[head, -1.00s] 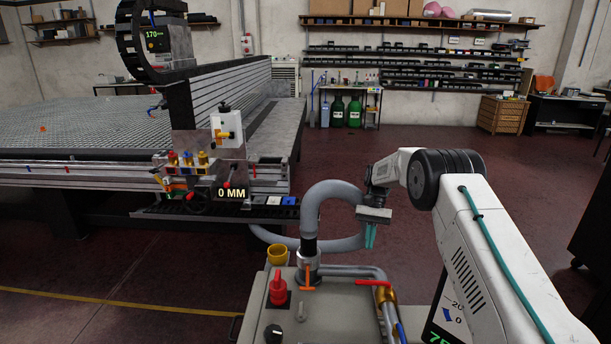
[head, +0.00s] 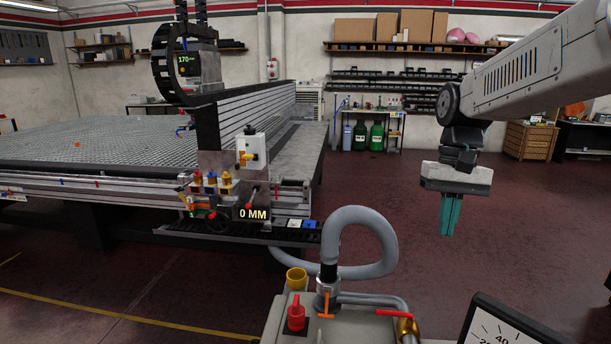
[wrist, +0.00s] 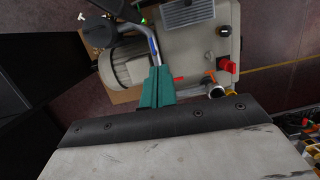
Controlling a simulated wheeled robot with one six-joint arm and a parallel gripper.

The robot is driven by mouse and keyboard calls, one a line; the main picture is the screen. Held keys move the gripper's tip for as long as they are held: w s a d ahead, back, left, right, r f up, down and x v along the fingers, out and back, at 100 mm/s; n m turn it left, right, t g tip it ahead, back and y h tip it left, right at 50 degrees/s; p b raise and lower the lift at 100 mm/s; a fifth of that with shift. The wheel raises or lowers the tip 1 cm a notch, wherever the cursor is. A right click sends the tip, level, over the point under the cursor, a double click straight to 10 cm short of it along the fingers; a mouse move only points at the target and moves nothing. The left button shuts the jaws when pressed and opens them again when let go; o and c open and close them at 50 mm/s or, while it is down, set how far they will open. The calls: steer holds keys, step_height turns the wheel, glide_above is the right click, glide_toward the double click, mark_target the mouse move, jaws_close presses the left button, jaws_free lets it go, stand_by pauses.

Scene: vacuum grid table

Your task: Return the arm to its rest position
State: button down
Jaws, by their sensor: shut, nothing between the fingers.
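My gripper (head: 450,214) hangs at the right of the head view, teal fingers pointing down and together. It is empty and apart from everything around it, over open floor to the right of the grey hose. My white arm (head: 535,65) reaches in from the upper right. In the wrist view the teal fingers (wrist: 157,88) are closed side by side, with the pump unit seen below and beyond them.
The pump unit (head: 275,318) with a red knob (head: 296,312), yellow cup (head: 297,277) and looping grey hose (head: 388,240) stands at the front. The large grid table (head: 100,145) is at the left. Red floor (head: 400,180) is clear behind the hose.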

steer(key=s+f+n+t, duration=0.1)
steer(key=s+f, duration=0.1)
steer(key=s, duration=1)
steer(key=s+f+t+h, duration=0.1)
steer(key=s+f+t, duration=0.1)
steer(key=s, duration=1)
steer(key=shift+d+n+t, duration=0.25)
steer(key=shift+n+t, duration=0.05)
steer(key=shift+n, duration=0.1)
steer(key=shift+s, duration=0.1)
